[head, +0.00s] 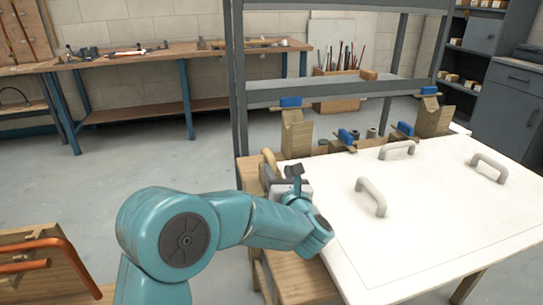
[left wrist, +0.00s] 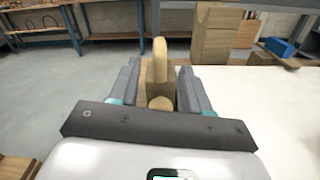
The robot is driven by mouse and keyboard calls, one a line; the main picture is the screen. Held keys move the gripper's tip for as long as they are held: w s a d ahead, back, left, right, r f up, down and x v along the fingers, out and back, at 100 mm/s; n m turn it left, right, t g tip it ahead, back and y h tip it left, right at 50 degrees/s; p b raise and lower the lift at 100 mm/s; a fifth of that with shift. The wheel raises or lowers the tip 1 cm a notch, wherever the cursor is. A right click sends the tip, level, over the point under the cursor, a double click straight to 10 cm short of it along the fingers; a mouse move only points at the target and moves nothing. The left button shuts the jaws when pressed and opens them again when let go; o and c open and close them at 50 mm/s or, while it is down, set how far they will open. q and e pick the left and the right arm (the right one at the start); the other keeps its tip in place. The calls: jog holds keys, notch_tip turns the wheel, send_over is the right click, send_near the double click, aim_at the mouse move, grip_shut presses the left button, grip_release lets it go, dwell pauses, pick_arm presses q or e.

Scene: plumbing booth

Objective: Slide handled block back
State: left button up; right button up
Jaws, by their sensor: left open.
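The handled block is a wooden block with a pale yellow upright handle (head: 269,158). In the head view it is at the table's left edge, mostly hidden behind my left gripper (head: 274,176). In the left wrist view the handle (left wrist: 160,60) stands between the two dark fingers of my left gripper (left wrist: 158,80), with the wooden body around and behind it. The fingers are open on either side, with the handle between them. I cannot tell whether either finger touches it. My right gripper is in neither view.
A white panel (head: 420,220) with grey handles covers most of the table, right of my left gripper. Wooden blocks (head: 297,136) and blue clamps (head: 346,136) line its back edge. A grey shelf post (head: 238,90) rises just behind. Open floor lies left.

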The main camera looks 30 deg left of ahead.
aim_at(273, 163)
pick_arm(q)
jog(key=x, duration=0.8)
jog(key=shift+w+a, duration=0.15)
